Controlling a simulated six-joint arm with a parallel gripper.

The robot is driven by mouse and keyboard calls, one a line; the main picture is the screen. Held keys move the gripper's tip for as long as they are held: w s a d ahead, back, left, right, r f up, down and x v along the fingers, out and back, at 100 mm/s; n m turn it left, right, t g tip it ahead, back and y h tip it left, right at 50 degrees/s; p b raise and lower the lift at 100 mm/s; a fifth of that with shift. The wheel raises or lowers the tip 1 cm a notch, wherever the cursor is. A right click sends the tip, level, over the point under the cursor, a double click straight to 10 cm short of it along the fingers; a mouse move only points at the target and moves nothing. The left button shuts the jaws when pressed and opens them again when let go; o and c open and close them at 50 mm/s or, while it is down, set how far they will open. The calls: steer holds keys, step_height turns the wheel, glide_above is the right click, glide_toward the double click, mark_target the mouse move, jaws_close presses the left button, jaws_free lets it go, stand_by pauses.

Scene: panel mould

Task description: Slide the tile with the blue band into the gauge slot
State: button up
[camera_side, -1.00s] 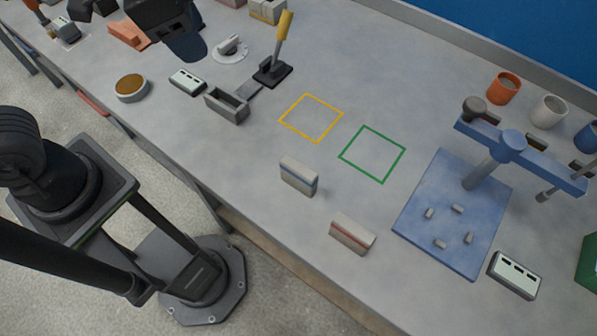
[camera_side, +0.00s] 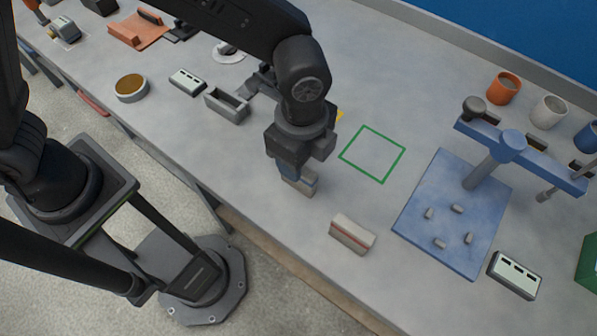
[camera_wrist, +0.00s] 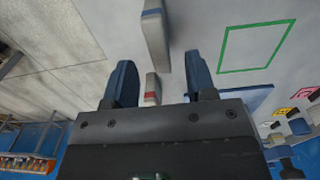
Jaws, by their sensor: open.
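The tile with the blue band (camera_side: 304,187) stands upright on the table in the side view, its upper part largely hidden by my gripper (camera_side: 290,177). In the wrist view the tile (camera_wrist: 154,32) shows ahead of the gap between the two blue fingers of my gripper (camera_wrist: 158,60). The fingers are apart, with nothing held. I cannot tell whether a finger touches the tile. A grey open-topped slotted block (camera_side: 228,106), which looks like the gauge slot, stands to the upper left of my gripper.
A tile with a red band (camera_side: 352,234) stands to the lower right. A green square outline (camera_side: 373,154) marks bare table. A blue fixture with a post and crossbar (camera_side: 455,215) stands at right.

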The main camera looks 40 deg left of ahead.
steer(key=shift+a+f, duration=0.2)
steer(key=shift+f, duration=3.35)
steer(key=shift+c, duration=0.2)
jaws_close()
